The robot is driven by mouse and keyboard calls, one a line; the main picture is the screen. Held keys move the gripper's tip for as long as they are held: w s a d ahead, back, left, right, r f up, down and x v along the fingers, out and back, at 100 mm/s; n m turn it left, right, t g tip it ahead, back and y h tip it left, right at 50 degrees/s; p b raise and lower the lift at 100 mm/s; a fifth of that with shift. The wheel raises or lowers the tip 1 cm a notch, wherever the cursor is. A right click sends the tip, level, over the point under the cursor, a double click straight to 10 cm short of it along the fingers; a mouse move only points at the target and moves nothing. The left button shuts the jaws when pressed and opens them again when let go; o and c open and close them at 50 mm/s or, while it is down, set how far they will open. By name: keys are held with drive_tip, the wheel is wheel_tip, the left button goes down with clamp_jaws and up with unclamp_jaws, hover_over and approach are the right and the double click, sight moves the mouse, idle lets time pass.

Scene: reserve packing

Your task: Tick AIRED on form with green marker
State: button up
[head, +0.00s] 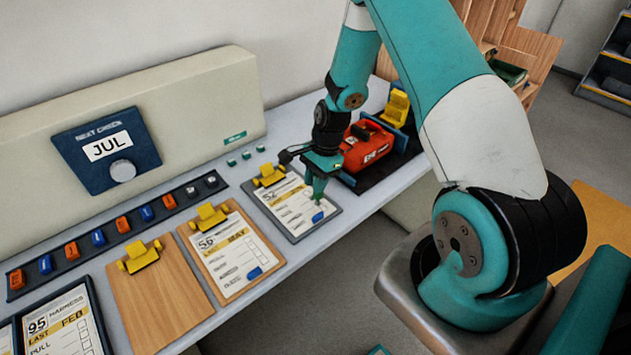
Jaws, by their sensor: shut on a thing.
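My gripper (321,166) is shut on a green marker (318,188), which points down over the right part of a form (290,207). I cannot tell whether the marker's tip touches the paper. The form is on a dark grey clipboard (302,237) with a yellow clip (268,175). It carries a large number that looks like 52, a yellow band and several lines with boxes. A blue mark (318,217) shows near its lower right. The line labels are too small to read, and the marker and gripper hide part of the form's upper right.
Left of it lies a brown clipboard (197,243) with form 56, then an empty wooden clipboard (155,299) and form 95 (62,325). A red case (366,147) stands close behind my gripper. A row of red and blue blocks lines a dark strip (170,209).

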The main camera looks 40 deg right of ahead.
drive_tip(key=shift+r+p, duration=2.1)
drive_tip(key=shift+r, duration=0.9)
drive_tip(key=shift+f, duration=0.1)
